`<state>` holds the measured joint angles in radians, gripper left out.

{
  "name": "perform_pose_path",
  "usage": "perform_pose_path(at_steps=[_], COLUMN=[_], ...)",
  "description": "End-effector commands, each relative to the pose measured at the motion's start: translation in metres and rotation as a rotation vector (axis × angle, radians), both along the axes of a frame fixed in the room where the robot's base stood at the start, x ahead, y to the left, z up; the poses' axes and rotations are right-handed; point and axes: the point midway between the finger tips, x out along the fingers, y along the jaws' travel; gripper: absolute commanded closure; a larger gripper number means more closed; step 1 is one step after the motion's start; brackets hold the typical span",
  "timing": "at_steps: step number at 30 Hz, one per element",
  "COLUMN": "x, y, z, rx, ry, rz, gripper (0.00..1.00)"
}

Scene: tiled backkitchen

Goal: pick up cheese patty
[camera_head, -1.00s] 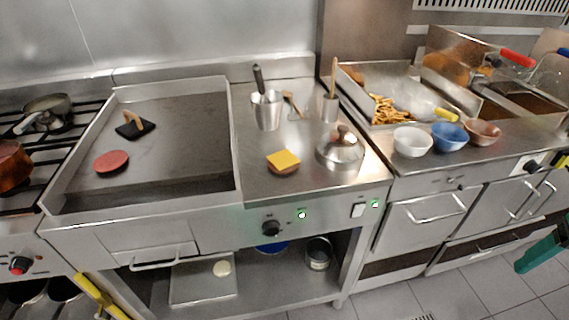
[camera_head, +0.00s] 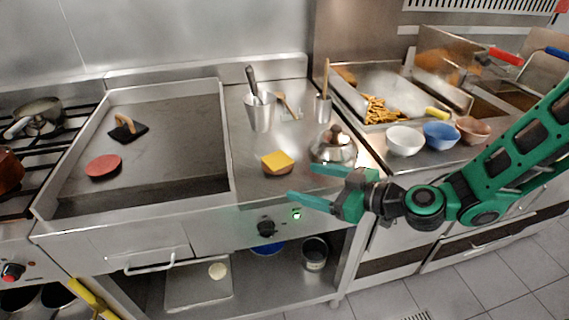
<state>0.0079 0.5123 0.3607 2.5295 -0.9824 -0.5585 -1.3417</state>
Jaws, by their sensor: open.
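The cheese patty (camera_head: 277,162) is a brown patty with a square yellow cheese slice on top. It lies on the flat steel counter (camera_head: 245,180) right of the griddle. My gripper (camera_head: 302,182) reaches in from the right with its green fingers apart and pointing left. It is empty. In the picture its fingertips are just below and to the right of the cheese patty, apart from it. The exact height of the gripper above the counter cannot be told.
A metal dome lid (camera_head: 334,148) stands just right of the patty, close to my gripper. Behind are a steel cup (camera_head: 259,115) with a utensil and a smaller holder (camera_head: 323,107). A raised griddle wall (camera_head: 226,150) is at left. Bowls (camera_head: 405,141) stand at right.

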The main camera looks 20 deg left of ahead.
Motion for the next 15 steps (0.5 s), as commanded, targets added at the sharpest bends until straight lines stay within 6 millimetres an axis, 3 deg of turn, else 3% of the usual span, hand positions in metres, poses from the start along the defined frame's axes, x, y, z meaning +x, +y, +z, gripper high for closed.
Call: perform_pose_path(at_steps=[10,15], x=[0.009,0.016], y=[0.005,0.023], z=[0.003,0.002], rx=[0.151,0.156], ry=[0.038,0.034], rz=[-0.108,-0.108], gripper=[0.26,0.26])
